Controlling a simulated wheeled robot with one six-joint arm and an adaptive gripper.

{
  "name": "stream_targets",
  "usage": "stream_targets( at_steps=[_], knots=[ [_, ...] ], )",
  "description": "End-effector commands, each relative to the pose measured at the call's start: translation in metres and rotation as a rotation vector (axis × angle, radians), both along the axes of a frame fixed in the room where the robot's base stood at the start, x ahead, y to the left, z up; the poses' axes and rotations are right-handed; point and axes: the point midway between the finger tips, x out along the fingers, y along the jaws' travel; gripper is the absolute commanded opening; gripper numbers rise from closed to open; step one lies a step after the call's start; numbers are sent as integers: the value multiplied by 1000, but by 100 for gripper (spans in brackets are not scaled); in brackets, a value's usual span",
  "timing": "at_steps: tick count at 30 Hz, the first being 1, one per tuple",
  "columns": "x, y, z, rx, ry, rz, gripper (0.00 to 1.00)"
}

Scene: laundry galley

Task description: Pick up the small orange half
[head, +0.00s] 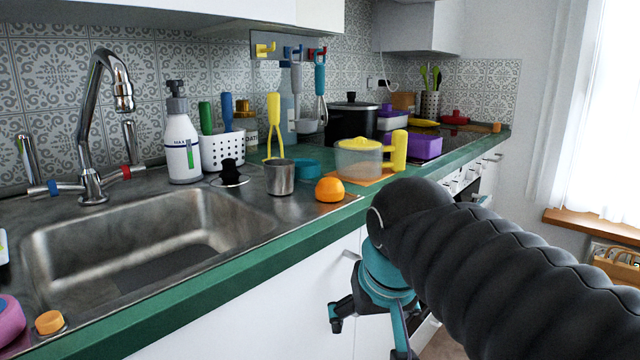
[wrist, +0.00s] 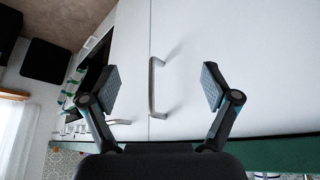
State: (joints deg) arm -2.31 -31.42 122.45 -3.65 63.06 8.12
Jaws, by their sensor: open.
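A rounded orange fruit (head: 330,190) sits near the counter's front edge, right of a metal cup, in the head view. I cannot tell whether it is whole or a half. A smaller, flat-topped orange piece (head: 49,322) lies at the sink's front left corner; its kind is unclear. My gripper (head: 368,336) hangs in front of the white cabinet doors, below the counter edge and right of both. In the wrist view my gripper (wrist: 161,90) is open and empty, its pads facing a cabinet door. No orange piece shows in the wrist view.
A metal cup (head: 279,178) and a clear pot with yellow handles (head: 360,160) flank the fruit. The sink (head: 60,250) lies left, with a tall faucet (head: 90,120) and soap bottle (head: 182,140) behind. A door handle (wrist: 154,88) protrudes before my gripper.

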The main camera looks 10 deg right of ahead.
Motion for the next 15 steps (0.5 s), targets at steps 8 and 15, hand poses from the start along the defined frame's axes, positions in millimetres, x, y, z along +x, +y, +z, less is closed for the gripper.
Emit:
stream_targets(
  at_steps=[8,15],
  knots=[
    [73,6,108,-5,32,-112,87],
    [127,11,176,-5,50,-241,87]
  ],
)
